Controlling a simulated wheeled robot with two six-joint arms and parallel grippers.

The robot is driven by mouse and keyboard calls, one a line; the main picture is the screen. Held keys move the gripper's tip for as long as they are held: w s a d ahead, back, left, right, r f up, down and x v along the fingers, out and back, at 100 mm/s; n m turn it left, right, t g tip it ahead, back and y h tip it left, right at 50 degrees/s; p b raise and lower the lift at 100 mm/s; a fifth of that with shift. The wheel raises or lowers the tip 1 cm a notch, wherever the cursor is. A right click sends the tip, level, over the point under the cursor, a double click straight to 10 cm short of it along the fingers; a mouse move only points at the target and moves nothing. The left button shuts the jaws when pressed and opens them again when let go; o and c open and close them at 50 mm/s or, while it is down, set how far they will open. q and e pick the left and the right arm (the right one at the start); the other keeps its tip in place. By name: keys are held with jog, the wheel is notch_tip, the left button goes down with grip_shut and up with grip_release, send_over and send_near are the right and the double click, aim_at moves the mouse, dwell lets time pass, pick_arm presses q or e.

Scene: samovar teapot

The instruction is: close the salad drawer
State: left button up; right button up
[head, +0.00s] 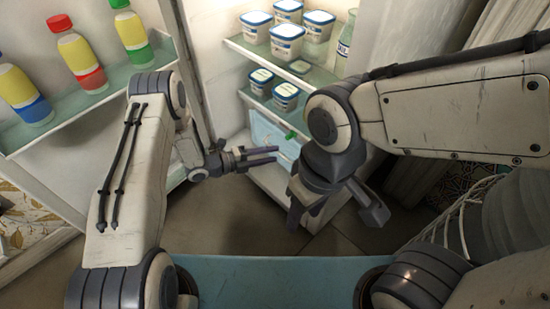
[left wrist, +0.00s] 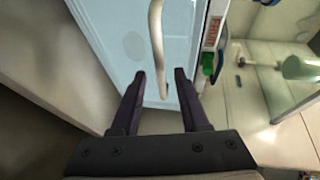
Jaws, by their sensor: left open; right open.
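The salad drawer (head: 265,128) is a pale blue bin low in the fridge, partly hidden by my arms. Its pale blue front (left wrist: 105,35) fills the upper left of the left wrist view, with a curved pale handle (left wrist: 156,40). How far it stands out is hard to tell. My left gripper (head: 276,155) is open and empty in front of the drawer. In the left wrist view its fingertips (left wrist: 161,74) lie either side of the handle's lower end; contact is unclear. My right gripper (head: 334,212) is open and empty, lower and to the right.
Fridge shelves above hold several white-and-blue tubs (head: 287,40) and a glass bottle (head: 346,40). A green clip (left wrist: 208,63) sits beside the drawer's label. Floor (head: 235,225) lies clear between my arms.

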pick_arm(q)
jog(key=shift+b+x, duration=0.3)
jog(key=shift+x, duration=0.7)
jog(key=shift+c, duration=0.3)
grip_shut()
dwell(0.5)
